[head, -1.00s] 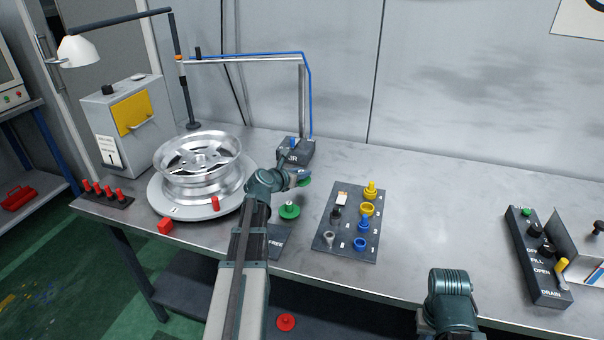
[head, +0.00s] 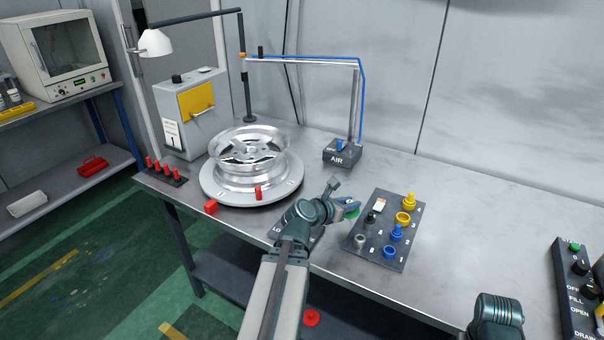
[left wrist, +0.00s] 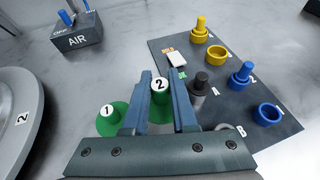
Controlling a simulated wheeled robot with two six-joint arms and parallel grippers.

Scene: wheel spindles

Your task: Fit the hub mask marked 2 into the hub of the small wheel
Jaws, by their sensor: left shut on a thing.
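My left gripper (head: 350,206) is over the table between the wheel and the dark parts board. In the left wrist view, its blue fingers (left wrist: 160,108) are shut on the green hub mask marked 2 (left wrist: 160,88), held by its upright knob. A green mask marked 1 (left wrist: 107,114) stands just left of the fingers. In the head view only a bit of green shows at the fingertips. The silver wheel (head: 249,165) lies flat on the round turntable (head: 290,194), left of and beyond the gripper. Part of my right arm shows at lower right, its gripper out of view.
The parts board (head: 385,250) holds several yellow, blue, black and grey pieces. The AIR box (head: 342,153) with its post and hose stands behind. A red block (head: 211,207) and a rack of red pegs (head: 167,177) lie left. A lamp (head: 155,42) overhangs the grey cabinet.

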